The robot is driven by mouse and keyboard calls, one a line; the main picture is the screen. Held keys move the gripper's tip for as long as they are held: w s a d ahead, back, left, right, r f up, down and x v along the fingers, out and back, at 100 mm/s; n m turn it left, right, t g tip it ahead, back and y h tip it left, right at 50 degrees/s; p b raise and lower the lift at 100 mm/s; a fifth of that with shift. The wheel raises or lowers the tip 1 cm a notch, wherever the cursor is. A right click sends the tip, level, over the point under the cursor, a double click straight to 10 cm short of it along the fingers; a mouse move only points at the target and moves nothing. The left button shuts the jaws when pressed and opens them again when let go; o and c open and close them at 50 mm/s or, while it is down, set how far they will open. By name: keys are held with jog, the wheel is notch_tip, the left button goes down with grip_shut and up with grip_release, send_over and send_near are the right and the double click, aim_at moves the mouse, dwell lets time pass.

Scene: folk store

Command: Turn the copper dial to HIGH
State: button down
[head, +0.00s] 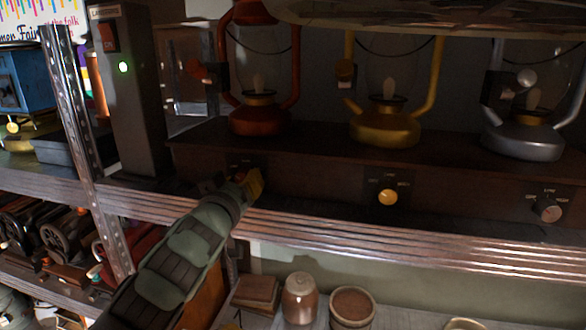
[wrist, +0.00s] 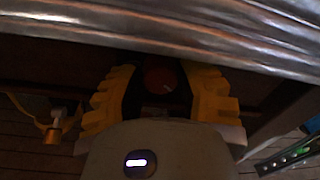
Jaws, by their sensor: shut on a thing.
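The copper dial (wrist: 160,79) shows as a round reddish knob between my yellow fingers in the wrist view. A small pale mark is on its face; its labels cannot be read there. My gripper (head: 254,183) is at the left end of the dark wooden base in the head view, in front of the copper lantern (head: 259,118), and covers the dial there. My gripper (wrist: 163,92) is shut on the copper dial, one finger on each side. The lantern's glass shows no clear flame.
A yellow dial (head: 388,197) and a silver dial (head: 549,213) sit further right on the base, below the brass lantern (head: 386,126) and silver lantern (head: 522,138). A metal shelf edge (head: 400,245) runs just below. A switch box (head: 128,90) with a lit green lamp stands left.

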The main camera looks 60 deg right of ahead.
jog(key=m+b, duration=0.4)
jog(key=b, duration=0.1)
jog(key=shift+f+b, duration=0.3)
jog(key=m+b, duration=0.3)
jog(key=m, duration=0.1)
jog(key=shift+r+b, duration=0.25)
jog(key=shift+b, duration=0.05)
jog(key=c, duration=0.9)
grip_release()
jog(key=shift+r, duration=0.15)
notch_tip(320, 180, up, 10)
jog(key=shift+f, duration=0.1)
